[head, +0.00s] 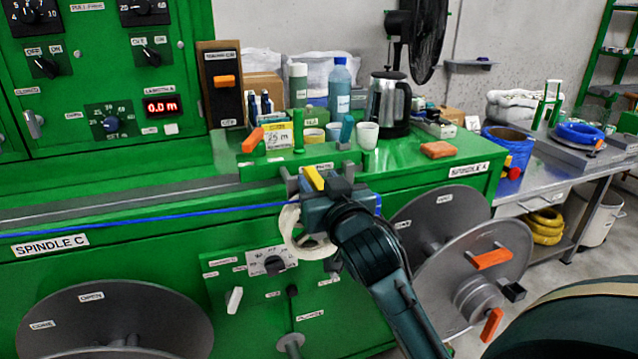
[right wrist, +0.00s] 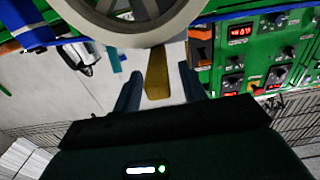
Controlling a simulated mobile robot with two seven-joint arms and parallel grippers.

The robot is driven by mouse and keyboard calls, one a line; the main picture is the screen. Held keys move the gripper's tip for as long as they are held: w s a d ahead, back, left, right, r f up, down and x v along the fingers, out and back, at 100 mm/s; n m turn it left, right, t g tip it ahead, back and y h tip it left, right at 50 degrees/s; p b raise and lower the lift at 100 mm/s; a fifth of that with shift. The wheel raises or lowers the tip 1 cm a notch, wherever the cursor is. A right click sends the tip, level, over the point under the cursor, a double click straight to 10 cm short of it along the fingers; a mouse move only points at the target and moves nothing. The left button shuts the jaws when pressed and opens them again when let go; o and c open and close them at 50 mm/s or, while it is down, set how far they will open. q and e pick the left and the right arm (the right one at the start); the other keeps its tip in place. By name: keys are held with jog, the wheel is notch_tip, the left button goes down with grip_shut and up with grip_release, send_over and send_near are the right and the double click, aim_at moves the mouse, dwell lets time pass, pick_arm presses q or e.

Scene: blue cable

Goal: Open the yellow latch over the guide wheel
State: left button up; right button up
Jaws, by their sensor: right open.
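The yellow latch (head: 314,179) stands up just beyond my right gripper in the head view. In the right wrist view the latch (right wrist: 157,76) lies between the two fingers, with its top end close to the wheel rim. My right gripper (right wrist: 160,88) is open, with one finger on each side of the latch; I cannot tell whether either touches it. The pale guide wheel (head: 289,222) is partly hidden behind my right gripper; it fills the top of the right wrist view (right wrist: 106,29). The blue cable (head: 160,217) runs taut from the left towards the wheel. My left gripper is not in view.
The green machine counter (head: 200,165) carries a kettle (head: 388,103), bottles, cups and a yellow card (head: 278,136) behind the gripper. Grey spools with orange handles (head: 492,259) stand at the lower right. A steel table (head: 540,165) is further right.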

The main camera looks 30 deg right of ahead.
jog(key=shift+w+d, duration=0.15)
jog(key=shift+w, duration=0.35)
grip_shut()
dwell(0.3)
